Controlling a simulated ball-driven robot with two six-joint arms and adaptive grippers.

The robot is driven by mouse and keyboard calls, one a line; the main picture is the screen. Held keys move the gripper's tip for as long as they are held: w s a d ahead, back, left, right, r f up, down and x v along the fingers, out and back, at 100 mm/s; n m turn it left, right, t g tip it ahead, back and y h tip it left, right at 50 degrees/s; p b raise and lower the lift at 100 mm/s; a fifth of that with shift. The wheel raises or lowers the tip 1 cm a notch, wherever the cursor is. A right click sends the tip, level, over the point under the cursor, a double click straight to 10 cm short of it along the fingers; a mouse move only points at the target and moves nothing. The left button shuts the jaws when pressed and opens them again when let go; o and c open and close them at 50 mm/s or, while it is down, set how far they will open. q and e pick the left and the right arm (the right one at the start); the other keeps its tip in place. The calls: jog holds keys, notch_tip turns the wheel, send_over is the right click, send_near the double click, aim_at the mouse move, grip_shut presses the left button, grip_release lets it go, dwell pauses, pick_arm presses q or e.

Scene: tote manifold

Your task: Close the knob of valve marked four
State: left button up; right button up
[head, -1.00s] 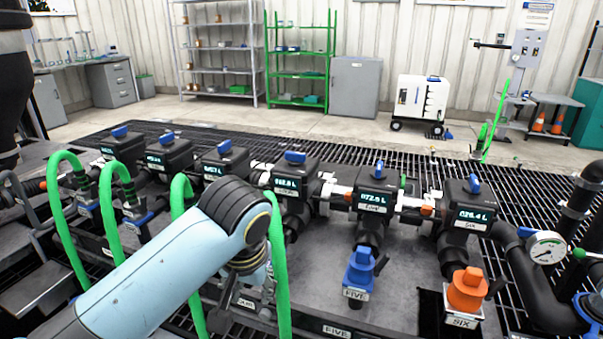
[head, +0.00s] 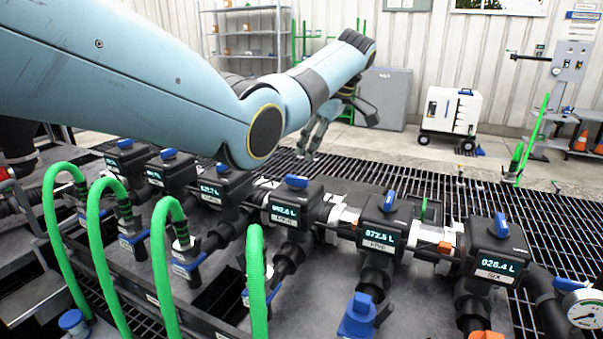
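A row of black metering valves with lit displays crosses the middle of the head view. The fourth from the left (head: 291,210) is likely the valve marked four; its small label is too blurred to read surely. A blue knob (head: 297,181) sits on its top. A green hose with a blue fitting (head: 247,298) stands in front of it. My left arm reaches in from the left above the row. My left gripper (head: 340,127) is beyond and above the fourth valve, fingers spread and empty, apart from the knob. My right gripper is not in view.
The fifth valve (head: 381,236) and sixth valve (head: 495,252) stand to the right, also with blue knobs. Several green hoses (head: 165,250) arch in front at the left. A pressure gauge (head: 585,309) is at the lower right. Open grating (head: 430,190) lies behind the row.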

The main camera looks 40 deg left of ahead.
aim_at(297, 177)
pick_arm(q)
jog(key=x, duration=0.8)
jog(key=shift+a+f, duration=0.15)
jog(key=shift+f, duration=0.15)
jog(key=shift+c, duration=0.3)
grip_shut()
